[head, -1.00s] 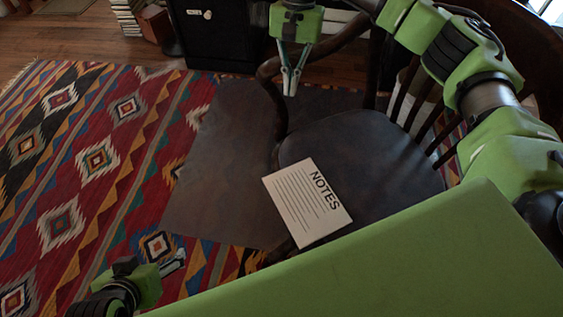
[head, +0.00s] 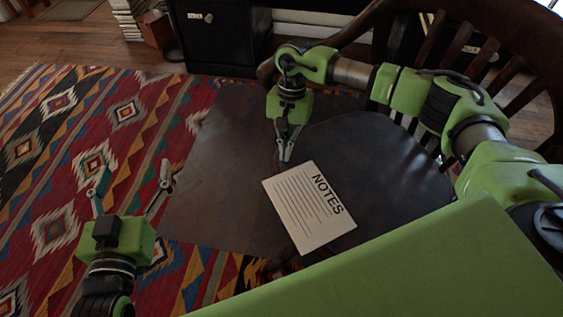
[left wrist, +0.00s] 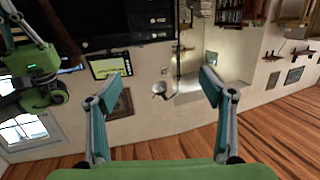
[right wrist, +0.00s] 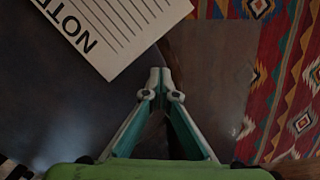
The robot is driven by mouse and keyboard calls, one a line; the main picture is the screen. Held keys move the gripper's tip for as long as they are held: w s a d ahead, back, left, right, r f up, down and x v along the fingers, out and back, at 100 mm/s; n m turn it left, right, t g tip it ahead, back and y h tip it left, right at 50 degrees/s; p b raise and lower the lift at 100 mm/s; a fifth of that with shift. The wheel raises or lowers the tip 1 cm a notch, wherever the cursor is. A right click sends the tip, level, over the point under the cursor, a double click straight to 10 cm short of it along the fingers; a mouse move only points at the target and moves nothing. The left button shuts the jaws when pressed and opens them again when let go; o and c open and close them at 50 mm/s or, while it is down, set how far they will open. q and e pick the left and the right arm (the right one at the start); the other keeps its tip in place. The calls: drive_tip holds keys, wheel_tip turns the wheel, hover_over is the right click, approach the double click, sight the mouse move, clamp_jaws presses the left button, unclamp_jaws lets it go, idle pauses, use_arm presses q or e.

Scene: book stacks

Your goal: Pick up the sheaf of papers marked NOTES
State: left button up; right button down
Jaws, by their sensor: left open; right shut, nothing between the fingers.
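The sheaf marked NOTES (head: 310,208) is a white sheet with printed lines, lying at the left edge of a dark chair seat (head: 385,165). My right gripper (head: 285,158) is shut and empty just beyond the sheaf's far edge in the head view. In the right wrist view the sheaf (right wrist: 118,25) shows at the top, cut off by the frame, with the shut fingertips (right wrist: 160,72) near its corner. I cannot tell whether they touch it. My left gripper (head: 133,182) is open and empty over the rug, left of the sheaf; its spread fingers (left wrist: 160,85) face the room.
The chair's slatted back (head: 490,55) rises at the upper right, close to my right arm. A dark flat panel (head: 215,170) lies left of the seat, over a patterned rug (head: 60,175). A black cabinet (head: 220,38) stands behind. My green body covers the lower right.

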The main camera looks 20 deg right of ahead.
sight(278, 177)
use_arm(q)
drive_tip(key=shift+d+r+t, duration=0.1)
drive_tip(key=shift+r+t, duration=0.2)
drive_tip(key=shift+r, duration=0.2)
use_arm(e)
drive_tip(key=shift+s+a+r, duration=0.1)
drive_tip(key=shift+s+a, duration=0.45)
drive_tip(key=shift+s, duration=0.2)
drive_tip(key=shift+s+a, duration=0.55)
drive_tip(key=shift+s, duration=0.15)
drive_tip(key=shift+s+a, duration=0.7)
drive_tip(key=shift+s, duration=0.2)
drive_tip(key=shift+s+a, duration=0.15)
drive_tip(key=shift+s, duration=0.05)
use_arm(q)
drive_tip(key=shift+s+a+f+g, duration=0.15)
drive_tip(key=shift+f+g, duration=0.25)
drive_tip(key=shift+f, duration=0.4)
use_arm(e)
drive_tip(key=shift+w, duration=0.1)
